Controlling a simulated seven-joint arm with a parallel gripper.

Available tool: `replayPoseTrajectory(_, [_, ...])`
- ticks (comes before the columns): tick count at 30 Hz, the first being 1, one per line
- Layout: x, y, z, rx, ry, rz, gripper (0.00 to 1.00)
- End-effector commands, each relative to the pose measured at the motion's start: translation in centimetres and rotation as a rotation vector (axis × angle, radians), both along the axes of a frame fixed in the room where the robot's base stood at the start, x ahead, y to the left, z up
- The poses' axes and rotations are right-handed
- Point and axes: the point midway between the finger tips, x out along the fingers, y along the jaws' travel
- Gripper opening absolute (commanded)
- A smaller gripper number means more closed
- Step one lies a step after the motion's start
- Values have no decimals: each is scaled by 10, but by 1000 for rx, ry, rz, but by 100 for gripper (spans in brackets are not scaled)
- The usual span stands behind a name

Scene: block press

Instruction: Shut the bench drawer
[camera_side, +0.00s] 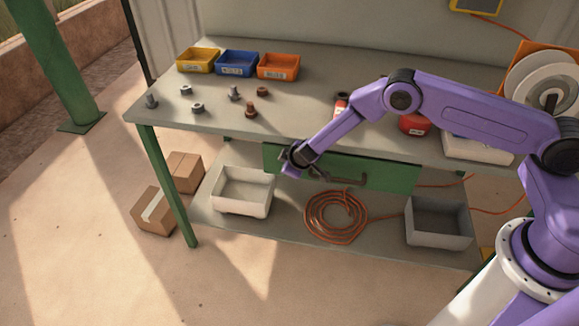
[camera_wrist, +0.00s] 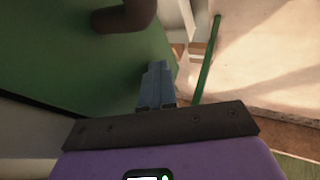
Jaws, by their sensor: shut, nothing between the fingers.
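The bench drawer shows a green front (camera_side: 395,172) under the bench top in the side view. I cannot tell from this angle how far it stands out. A dark bar handle (camera_side: 350,181) is on its front. In the wrist view the green front (camera_wrist: 60,60) fills the left, with the brown handle (camera_wrist: 125,16) at the top. My fingers (camera_wrist: 157,68) are together and empty, close beside the green face; contact cannot be told.
The bench top (camera_side: 185,120) holds yellow, blue and orange bins (camera_side: 278,67), loose bolts and nuts, and red items. The lower shelf holds a white tray (camera_side: 243,205), a coiled orange hose (camera_side: 336,217) and a grey crate (camera_side: 438,238).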

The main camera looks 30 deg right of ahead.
Motion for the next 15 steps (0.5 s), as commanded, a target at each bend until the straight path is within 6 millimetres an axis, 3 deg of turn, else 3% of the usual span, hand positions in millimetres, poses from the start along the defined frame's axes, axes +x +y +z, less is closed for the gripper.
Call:
replayPoseTrajectory(1, [4, -6, 3, -3, -8, -13, 0])
replayPoseTrajectory(4, [-3, 2, 3, -3, -8, -10, 0])
replayPoseTrajectory(10, [-30, 29, 3, 0, -3, -1, 0])
replayPoseTrajectory(15, [-49, 30, 32, 0, -4, -2, 0])
